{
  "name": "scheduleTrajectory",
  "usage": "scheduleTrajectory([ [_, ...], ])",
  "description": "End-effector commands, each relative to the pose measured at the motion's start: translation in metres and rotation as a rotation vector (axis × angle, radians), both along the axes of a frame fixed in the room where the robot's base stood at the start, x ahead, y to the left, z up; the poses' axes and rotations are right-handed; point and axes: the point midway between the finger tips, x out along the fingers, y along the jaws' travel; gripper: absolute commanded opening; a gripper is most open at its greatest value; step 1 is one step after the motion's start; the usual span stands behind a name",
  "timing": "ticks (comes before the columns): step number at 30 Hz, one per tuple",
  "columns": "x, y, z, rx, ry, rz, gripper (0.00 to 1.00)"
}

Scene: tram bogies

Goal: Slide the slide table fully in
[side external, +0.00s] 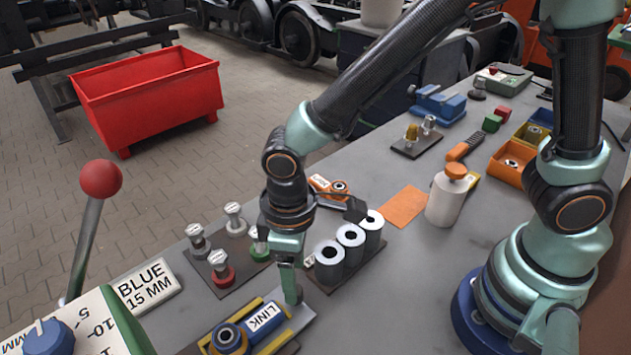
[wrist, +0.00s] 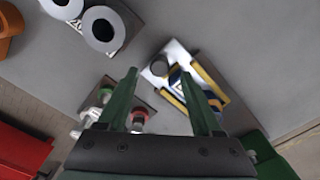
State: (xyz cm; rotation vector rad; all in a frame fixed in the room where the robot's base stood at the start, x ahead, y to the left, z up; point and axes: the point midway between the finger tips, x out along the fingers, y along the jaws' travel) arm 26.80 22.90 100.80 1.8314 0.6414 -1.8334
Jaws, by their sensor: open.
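The slide table (side external: 298,319) is a bright metal plate with yellow rails at the bottom of the side view. It carries a blue part labelled LINK (side external: 264,318). In the wrist view the slide table (wrist: 176,50) lies beyond my fingers, with a short grey post (wrist: 158,65) near its end. My gripper (side external: 290,298) points down at the slide table's right end. In the wrist view my gripper (wrist: 160,73) has its fingers apart, and the post appears between their tips. I cannot tell whether a finger touches the post or plate.
Grey rollers (side external: 351,236) stand close to the right of my gripper. A rack of knobbed pins (side external: 220,268) is to its left. A lever with a red ball (side external: 100,178) rises at the far left. Bare bench lies towards my base.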

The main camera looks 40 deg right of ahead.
Motion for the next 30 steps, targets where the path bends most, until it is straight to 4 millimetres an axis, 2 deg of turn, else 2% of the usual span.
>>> scheduleTrajectory([
  [3, -0.001, -0.001, -0.02, -0.002, 0.003, 0.0, 0.67],
  [9, 0.0, 0.0, -0.037, -0.001, 0.001, -0.001, 0.67],
  [20, 0.0, 0.0, -0.042, 0.001, -0.001, -0.001, 0.67],
  [21, 0.0, 0.0, -0.042, 0.001, -0.001, -0.001, 0.63],
  [26, 0.0, 0.0, -0.042, 0.001, -0.001, 0.0, 0.02],
  [30, 0.0, 0.0, -0.042, 0.001, -0.001, 0.0, 0.0],
])
